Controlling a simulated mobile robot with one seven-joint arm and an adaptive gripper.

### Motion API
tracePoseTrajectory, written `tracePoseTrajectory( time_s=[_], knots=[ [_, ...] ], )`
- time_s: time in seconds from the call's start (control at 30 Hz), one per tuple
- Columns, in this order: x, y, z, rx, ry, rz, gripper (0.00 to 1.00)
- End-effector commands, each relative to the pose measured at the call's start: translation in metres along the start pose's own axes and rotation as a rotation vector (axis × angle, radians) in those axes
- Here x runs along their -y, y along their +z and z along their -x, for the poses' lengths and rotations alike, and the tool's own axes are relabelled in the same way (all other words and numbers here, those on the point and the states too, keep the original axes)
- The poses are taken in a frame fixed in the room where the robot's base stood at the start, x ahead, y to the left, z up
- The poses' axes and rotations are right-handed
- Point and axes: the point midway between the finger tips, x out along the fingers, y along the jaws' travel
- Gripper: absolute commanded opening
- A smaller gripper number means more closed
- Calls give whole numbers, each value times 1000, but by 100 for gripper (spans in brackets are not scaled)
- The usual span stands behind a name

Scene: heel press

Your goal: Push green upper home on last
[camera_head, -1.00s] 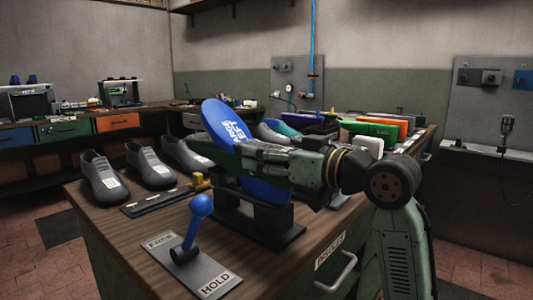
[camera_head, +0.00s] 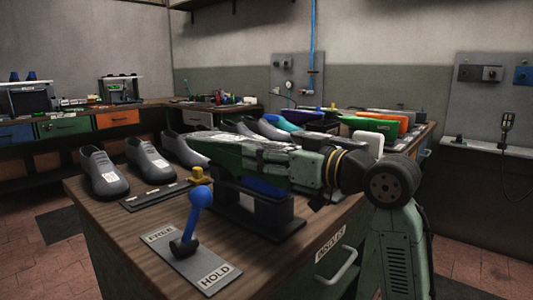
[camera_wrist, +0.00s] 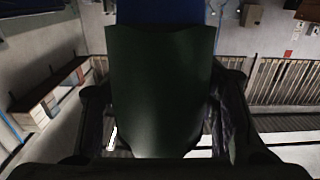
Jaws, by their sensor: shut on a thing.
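The green upper (camera_head: 230,152) points left from my gripper (camera_head: 285,165), and dark green fills the middle of the wrist view (camera_wrist: 160,90). My gripper's fingers (camera_wrist: 160,115) are shut on it, one at each side. The blue last shows as a blue patch under the green (camera_head: 262,187), above the black stand (camera_head: 258,215). Blue also shows beyond the green edge in the wrist view (camera_wrist: 162,12). My gripper hides much of the last, so I cannot tell how fully the upper covers it.
A blue-knobbed lever (camera_head: 200,197) stands on a FREE/HOLD plate (camera_head: 207,262) in front of the stand. Several grey shoes (camera_head: 103,172) stand at the left of the bench (camera_head: 130,215).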

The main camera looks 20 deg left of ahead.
Motion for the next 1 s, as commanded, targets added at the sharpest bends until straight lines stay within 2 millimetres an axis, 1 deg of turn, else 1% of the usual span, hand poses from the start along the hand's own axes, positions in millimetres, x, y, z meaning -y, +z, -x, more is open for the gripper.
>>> tracePoseTrajectory(
  time_s=[0.47,0.5,0.87,1.0],
  knots=[
    [0,3,-1,8,-2,-1,20],
    [0,3,-1,8,-2,-1,55],
    [0,2,-1,5,-1,-1,78],
    [0,2,0,4,-1,-1,78]
  ],
)
